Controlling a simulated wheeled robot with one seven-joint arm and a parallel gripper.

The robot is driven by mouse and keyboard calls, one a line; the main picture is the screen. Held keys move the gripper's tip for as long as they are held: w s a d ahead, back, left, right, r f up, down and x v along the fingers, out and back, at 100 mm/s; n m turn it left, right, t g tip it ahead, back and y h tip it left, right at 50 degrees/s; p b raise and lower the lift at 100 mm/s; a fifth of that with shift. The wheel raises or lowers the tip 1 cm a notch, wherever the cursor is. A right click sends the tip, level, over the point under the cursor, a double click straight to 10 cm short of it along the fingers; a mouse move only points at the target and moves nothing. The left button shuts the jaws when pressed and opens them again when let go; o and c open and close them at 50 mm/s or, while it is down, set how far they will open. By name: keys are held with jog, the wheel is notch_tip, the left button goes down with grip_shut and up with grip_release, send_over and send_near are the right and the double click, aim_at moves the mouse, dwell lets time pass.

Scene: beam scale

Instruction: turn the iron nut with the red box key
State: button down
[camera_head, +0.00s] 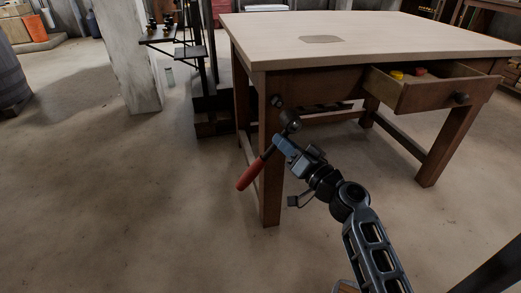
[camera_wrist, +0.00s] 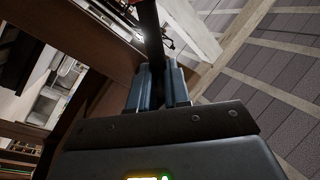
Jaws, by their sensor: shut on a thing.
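The red box key shows in the head view with its red handle (camera_head: 250,175) pointing down and left. Its dark shaft runs up right to a dark round head (camera_head: 290,119) close to the table leg. My gripper (camera_head: 280,144) is shut on the dark shaft above the handle. In the wrist view the shaft (camera_wrist: 152,45) stands between the two blue-grey fingers (camera_wrist: 158,85). A small dark piece that looks like the iron nut (camera_head: 277,101) sits at the top of the near table leg, just up left of the key head. I cannot tell whether they touch.
The wooden table (camera_head: 400,35) stands ahead, with an open drawer (camera_head: 435,95) on its right holding a yellow thing (camera_head: 396,75) and a red thing. A dark stand (camera_head: 212,115) is just left of the table. The floor at front left is clear.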

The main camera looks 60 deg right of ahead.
aim_at(278, 102)
jog(key=shift+a+r, duration=0.15)
jog(key=shift+a, duration=0.05)
jog(key=shift+b, duration=0.3)
jog(key=shift+w+d, duration=0.8)
jog(key=shift+d, duration=0.15)
jog(key=shift+w+d, duration=1.05)
jog(key=shift+d, duration=0.2)
jog(key=shift+w+d+b, duration=0.25)
jog(key=shift+b, duration=0.1)
jog(key=shift+w+d, duration=0.2)
jog(key=shift+d, duration=0.05)
jog(key=shift+w+d, duration=0.2)
jog(key=shift+d, duration=0.05)
jog(key=shift+w+d+b, duration=0.25)
jog(key=shift+b, duration=0.05)
